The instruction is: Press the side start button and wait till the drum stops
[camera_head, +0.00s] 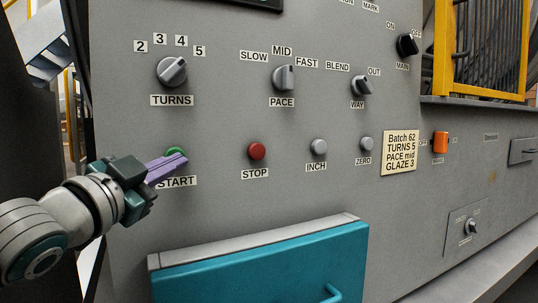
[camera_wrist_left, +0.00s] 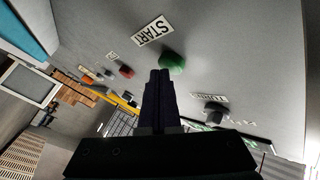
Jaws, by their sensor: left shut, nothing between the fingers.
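The green START button (camera_head: 176,151) sits on the grey panel (camera_head: 220,200) above its START label. My left gripper (camera_head: 184,160) is shut and empty, with its purple fingers in front of the button and partly covering it. In the left wrist view the green button (camera_wrist_left: 172,62) shows just beyond the tips of the shut left gripper (camera_wrist_left: 160,74). I cannot tell whether the fingertips touch it. The red STOP button (camera_head: 256,151) is to the right. The drum is not clearly identifiable in view. My right gripper is not in view.
The TURNS knob (camera_head: 171,71), PACE knob (camera_head: 284,78) and WAY knob (camera_head: 361,85) sit above the buttons. INCH (camera_head: 318,147) and ZERO (camera_head: 366,144) buttons are further right, beside a batch card (camera_head: 399,152). A teal drawer (camera_head: 265,268) juts out below.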

